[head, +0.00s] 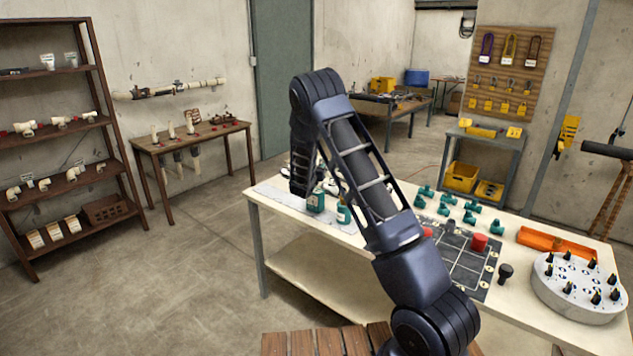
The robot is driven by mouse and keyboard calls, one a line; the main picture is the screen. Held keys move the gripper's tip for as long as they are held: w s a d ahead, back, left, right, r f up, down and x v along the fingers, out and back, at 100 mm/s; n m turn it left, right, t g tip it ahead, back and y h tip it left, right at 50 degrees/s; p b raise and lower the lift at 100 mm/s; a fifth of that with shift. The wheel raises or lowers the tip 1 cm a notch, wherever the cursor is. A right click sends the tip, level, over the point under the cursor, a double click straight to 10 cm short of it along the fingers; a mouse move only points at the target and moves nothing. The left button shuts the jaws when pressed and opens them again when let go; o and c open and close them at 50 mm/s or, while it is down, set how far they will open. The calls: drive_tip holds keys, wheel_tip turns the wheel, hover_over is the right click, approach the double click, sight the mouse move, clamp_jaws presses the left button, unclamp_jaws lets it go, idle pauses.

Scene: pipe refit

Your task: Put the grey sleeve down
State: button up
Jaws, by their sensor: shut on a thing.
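My arm rises from the lower middle, bends at its elbow and comes down over the left part of the white worktable (278,197). Its jaws do not show; they are hidden behind my own arm links, and I cannot see what is between them. I cannot make out a grey sleeve for certain. A dark grey board with marked squares (465,262) lies on the worktable to the right of my arm. A red cylinder (480,243) stands on it.
Green-labelled bottles (316,201) stand near the arm's lower end. Several green pipe fittings (470,217) stand behind the board. A black knob (505,273), an orange tray (556,243) and a round white holder with black-topped pegs (580,290) take up the right side.

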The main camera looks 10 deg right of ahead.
drive_tip(key=shift+f, duration=3.3)
drive_tip(key=shift+f, duration=0.1)
drive_tip(key=o, duration=0.9)
drive_tip(key=shift+o, duration=0.2)
